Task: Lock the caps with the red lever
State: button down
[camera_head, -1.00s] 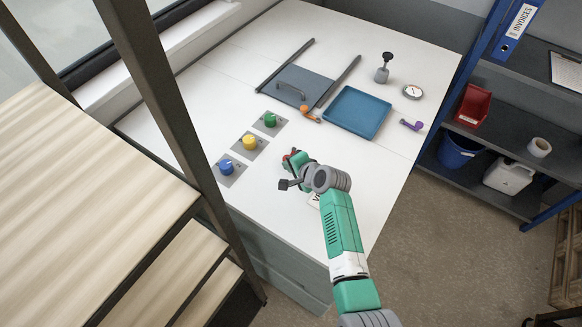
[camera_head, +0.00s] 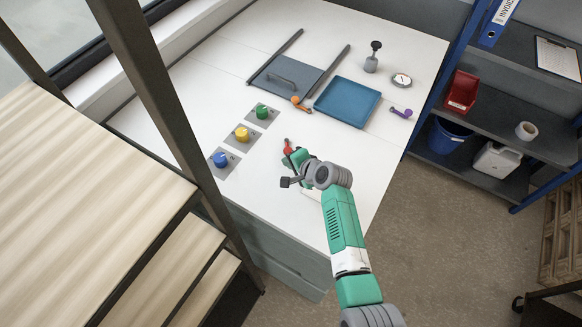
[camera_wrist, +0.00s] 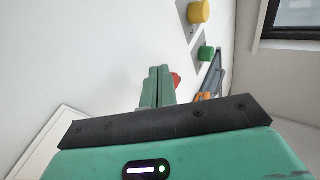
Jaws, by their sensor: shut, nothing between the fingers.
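Three round caps stand in a row on grey plates on the white table: blue (camera_head: 221,160), yellow (camera_head: 242,134) and green (camera_head: 262,112). The yellow (camera_wrist: 198,12) and green (camera_wrist: 206,53) ones also show in the wrist view. The red lever (camera_head: 287,145) is right of the row, just beyond my gripper's tips. In the wrist view, red (camera_wrist: 177,80) shows behind the fingers' right side; the rest is hidden. My gripper (camera_head: 291,157) is shut and empty, close to the red lever. I cannot tell if they touch.
An orange lever (camera_head: 296,100) lies by a grey sliding panel (camera_head: 287,78) with rails. A blue tray (camera_head: 347,102), a purple lever (camera_head: 401,113), a gauge (camera_head: 401,79) and a grey knobbed item (camera_head: 372,59) are farther back. A white label lies under my arm. The table between is clear.

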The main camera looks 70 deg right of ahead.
jog(key=a, duration=0.2)
jog(key=r, duration=0.1)
jog(key=shift+s+a+r, duration=0.1)
jog(key=shift+s+a, duration=0.15)
jog(key=shift+a, duration=0.15)
jog(key=s+a+r, duration=0.3)
jog(key=a+r, duration=0.2)
jog(key=shift+s+a, duration=0.15)
jog(key=shift+s, duration=0.1)
jog(key=shift+b, duration=0.3)
